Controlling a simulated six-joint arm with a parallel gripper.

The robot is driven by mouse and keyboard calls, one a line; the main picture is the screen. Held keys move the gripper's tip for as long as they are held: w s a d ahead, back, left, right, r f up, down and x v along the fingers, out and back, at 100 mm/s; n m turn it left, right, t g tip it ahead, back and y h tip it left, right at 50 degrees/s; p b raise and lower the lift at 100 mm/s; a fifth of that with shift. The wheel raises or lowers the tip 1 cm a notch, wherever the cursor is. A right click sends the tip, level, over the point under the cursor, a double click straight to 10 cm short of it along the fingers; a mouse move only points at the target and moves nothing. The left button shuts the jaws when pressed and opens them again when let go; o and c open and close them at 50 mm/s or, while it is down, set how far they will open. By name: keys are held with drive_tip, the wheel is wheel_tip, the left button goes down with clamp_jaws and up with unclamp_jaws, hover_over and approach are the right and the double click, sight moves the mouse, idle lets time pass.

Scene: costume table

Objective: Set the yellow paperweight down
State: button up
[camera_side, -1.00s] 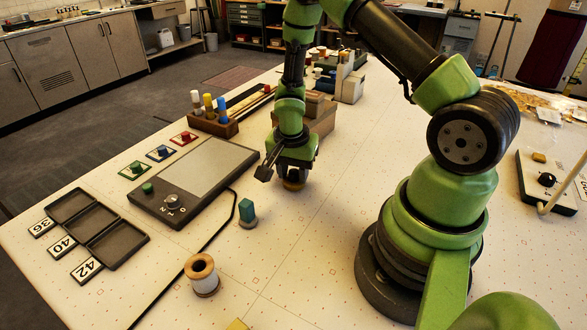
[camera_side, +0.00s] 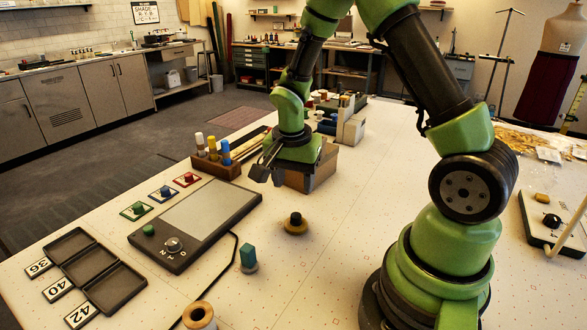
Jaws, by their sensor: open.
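The yellow paperweight (camera_side: 295,226), a low round disc with a dark knob on top, stands upright on the pale table in the side view. Nothing holds it. My gripper (camera_side: 268,173) is open and empty. It hangs above and up-left of the paperweight in the picture, with a clear gap between them. The jaws appear in front of the cardboard box and are partly dark against it.
A cardboard box (camera_side: 310,172) stands behind my gripper. A dark panel with a knob (camera_side: 195,225) lies left. Clear table lies right of the paperweight.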

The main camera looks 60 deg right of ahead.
drive_tip(key=s+a+r+n+t, duration=0.2)
drive_tip(key=a+r, duration=0.1)
drive_tip(key=r, duration=0.4)
drive_tip(key=s+a+r+n+t, duration=0.1)
drive_tip(key=a+r+n, duration=0.1)
drive_tip(key=r, duration=0.4)
drive_tip(key=s+a+r+n+t+y, duration=0.3)
drive_tip(key=s+a+r+n, duration=0.3)
drive_tip(key=s, duration=0.4)
drive_tip(key=shift+a+r+n+t, duration=0.25)
drive_tip(key=shift+r+n+t, duration=0.2)
drive_tip(key=shift+n, duration=0.45)
